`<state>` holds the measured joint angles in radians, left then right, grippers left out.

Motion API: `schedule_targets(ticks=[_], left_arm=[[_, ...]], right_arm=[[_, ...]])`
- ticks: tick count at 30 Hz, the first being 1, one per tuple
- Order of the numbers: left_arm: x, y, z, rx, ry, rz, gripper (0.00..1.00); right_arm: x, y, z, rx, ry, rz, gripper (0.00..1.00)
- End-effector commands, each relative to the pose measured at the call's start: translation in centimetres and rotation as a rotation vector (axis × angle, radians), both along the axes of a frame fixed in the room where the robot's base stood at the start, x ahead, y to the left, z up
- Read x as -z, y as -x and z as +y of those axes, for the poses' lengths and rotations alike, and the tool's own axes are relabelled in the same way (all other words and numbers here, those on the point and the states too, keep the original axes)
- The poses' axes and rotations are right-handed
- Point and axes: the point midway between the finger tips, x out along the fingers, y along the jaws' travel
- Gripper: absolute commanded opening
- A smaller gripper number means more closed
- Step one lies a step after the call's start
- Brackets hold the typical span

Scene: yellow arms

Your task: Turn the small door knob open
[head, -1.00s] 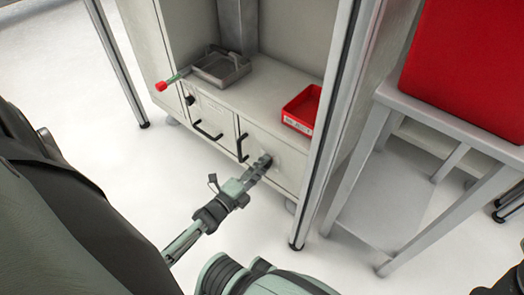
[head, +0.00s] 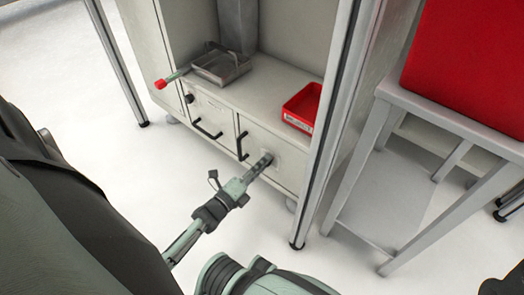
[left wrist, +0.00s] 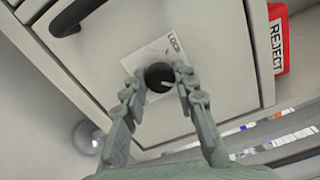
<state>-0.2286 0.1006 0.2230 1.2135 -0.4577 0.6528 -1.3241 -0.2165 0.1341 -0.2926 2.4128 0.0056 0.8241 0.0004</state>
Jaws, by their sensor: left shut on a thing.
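A small round black knob (left wrist: 159,77) sits on a white label reading LOCK on the front of the right-hand cabinet door (head: 285,168). A light mark shows on the knob's face, pointing down and right in the left wrist view. My left gripper (head: 264,160) reaches the door from the lower left. In the left wrist view, its two fingers (left wrist: 158,86) lie on either side of the knob and are shut on it. In the head view the gripper hides the knob.
A black handle (head: 242,147) stands left of the knob. The left door has a horizontal handle (head: 207,132) and another black knob (head: 189,99). On the cabinet top are a metal tray (head: 222,68) and a red bin (head: 300,106). A metal post (head: 325,135) rises at the right.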

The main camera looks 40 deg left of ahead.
Motion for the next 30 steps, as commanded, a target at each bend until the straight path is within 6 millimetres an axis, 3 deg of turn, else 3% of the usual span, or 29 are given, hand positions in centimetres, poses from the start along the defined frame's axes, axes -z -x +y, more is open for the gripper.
schedule_targets(ticks=[2,3,7,19,30], left_arm=[[0.0,0.0,0.0,0.000,-0.002,0.001,0.00],[0.0,0.0,0.0,0.000,-0.002,0.001,0.32],[0.0,0.0,0.0,0.000,-0.001,0.001,0.48],[0.1,0.7,0.1,0.000,0.001,0.001,0.49],[0.1,8.0,0.6,-0.001,0.002,0.004,0.49]], right_arm=[[0.0,0.0,0.0,0.000,0.000,0.000,0.40],[0.0,0.0,0.0,0.000,0.000,0.000,0.40],[0.0,0.0,0.0,-0.001,0.000,0.001,0.40],[0.3,-0.1,0.1,-0.003,0.002,0.013,0.40],[0.2,0.0,0.0,-0.001,0.000,0.008,0.40]])
